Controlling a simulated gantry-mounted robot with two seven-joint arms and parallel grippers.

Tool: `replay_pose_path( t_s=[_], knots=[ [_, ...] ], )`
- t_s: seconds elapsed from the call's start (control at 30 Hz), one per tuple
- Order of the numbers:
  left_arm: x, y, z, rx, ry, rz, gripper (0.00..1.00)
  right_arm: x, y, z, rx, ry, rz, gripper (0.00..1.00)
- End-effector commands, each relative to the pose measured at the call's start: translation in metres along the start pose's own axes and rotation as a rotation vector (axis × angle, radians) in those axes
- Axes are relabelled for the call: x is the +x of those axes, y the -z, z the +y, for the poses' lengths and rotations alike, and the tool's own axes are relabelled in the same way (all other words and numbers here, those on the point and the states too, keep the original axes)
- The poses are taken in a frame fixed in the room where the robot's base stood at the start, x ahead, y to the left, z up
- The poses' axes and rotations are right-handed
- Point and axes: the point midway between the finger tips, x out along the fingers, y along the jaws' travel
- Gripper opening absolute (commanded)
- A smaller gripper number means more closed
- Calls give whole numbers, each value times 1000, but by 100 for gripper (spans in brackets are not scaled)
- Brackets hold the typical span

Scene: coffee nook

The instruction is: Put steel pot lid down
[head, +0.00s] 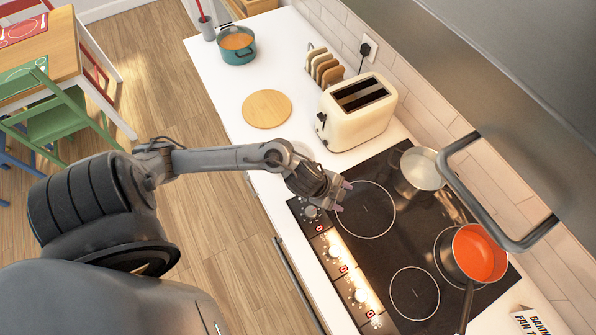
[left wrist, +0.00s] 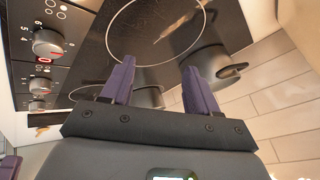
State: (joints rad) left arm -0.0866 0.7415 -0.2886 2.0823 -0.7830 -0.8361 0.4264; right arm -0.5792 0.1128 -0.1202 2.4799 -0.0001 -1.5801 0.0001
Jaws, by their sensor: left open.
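A round steel pot (head: 422,168) stands at the back left of the black hob (head: 452,212). Its pale top shows, but I cannot tell whether that is a lid or the pot's inside. In the left wrist view the steel pot (left wrist: 212,62) shows from the side with a dark handle. I cannot make out a separate steel lid. My left gripper (head: 345,195) is open over the hob's left edge, near the front left ring. In the left wrist view its two purple fingers (left wrist: 160,78) are apart with nothing between them. My right gripper is not in view.
A pan with an orange inside (head: 480,252) sits at the back right of the hob. A cream toaster (head: 350,118), toast rack (head: 325,68), round wooden board (head: 267,108) and teal pot (head: 238,55) stand on the white counter. Counter around the board is clear.

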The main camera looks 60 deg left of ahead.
Motion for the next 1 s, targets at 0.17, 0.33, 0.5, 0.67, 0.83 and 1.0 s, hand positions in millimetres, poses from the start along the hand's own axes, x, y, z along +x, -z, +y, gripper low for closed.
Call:
replay_pose_path(
  t_s=[0.17, 0.33, 0.5, 0.67, 0.83, 1.0],
  knots=[
    [-32, 24, 38, -327, 111, -57, 60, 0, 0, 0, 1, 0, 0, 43],
    [-69, 0, 69, -619, 94, -208, 60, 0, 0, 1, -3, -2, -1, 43],
    [-95, -20, 95, -798, 39, -314, 60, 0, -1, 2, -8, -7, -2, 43],
    [-104, -26, 105, -857, 14, -351, 60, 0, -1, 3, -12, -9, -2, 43],
    [-104, -26, 105, -860, 13, -353, 60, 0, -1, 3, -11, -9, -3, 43],
    [-106, -25, 104, -859, 13, -353, 60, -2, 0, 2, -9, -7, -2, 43]
  ],
)
